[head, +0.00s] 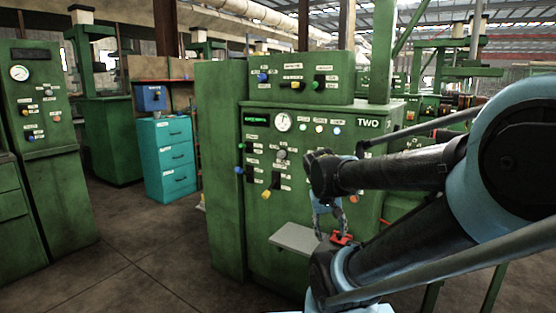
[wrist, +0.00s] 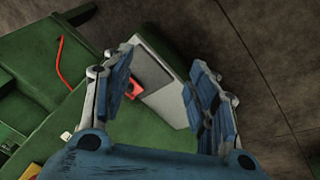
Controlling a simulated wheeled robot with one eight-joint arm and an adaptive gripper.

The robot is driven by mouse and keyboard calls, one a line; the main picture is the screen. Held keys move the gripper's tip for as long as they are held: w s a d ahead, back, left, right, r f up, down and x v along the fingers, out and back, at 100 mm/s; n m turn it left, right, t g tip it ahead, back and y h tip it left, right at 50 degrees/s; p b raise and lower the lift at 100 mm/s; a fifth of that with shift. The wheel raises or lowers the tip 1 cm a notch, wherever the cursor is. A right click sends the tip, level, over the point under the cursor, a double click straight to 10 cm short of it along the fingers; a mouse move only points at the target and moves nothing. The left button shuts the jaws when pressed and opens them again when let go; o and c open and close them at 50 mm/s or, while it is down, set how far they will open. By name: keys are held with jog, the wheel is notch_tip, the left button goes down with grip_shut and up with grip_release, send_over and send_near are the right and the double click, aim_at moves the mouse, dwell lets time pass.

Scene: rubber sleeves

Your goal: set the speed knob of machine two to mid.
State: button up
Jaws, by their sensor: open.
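Machine two (head: 225,150), a green cabinet marked "TWO", stands in the middle of the head view. Its front panel carries a round gauge (head: 282,122), a row of small coloured buttons, a grey round knob (head: 281,154), a yellow knob (head: 266,194) and dark switches. The labels are too small to read, so I cannot tell which is the speed knob. My gripper (head: 331,225) hangs fingers down in front of the panel's lower right, clear of these knobs. In the wrist view my gripper (wrist: 165,88) is open and empty. My arm hides part of the panel's right side.
A grey shelf (head: 292,237) juts from the machine's lower front, below the panel; it also shows between the fingers in the wrist view (wrist: 160,92). A red part (head: 341,238) sits beside it. A teal drawer cabinet (head: 167,160) stands behind left. Floor at left front is clear.

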jog(key=w+r+m+t+h, duration=0.15)
jog(key=w+r+h, duration=0.3)
jog(key=w, duration=0.85)
jog(key=m+t+h, duration=0.4)
jog(key=t+h, duration=0.1)
jog(key=t, duration=0.5)
send_near(279, 155)
jog(key=shift+n, duration=0.25)
jog(key=x, duration=0.9)
jog(key=shift+d+f, duration=0.1)
jog(key=shift+d, duration=0.05)
jog(key=shift+c, duration=0.3)
jog(key=c, duration=1)
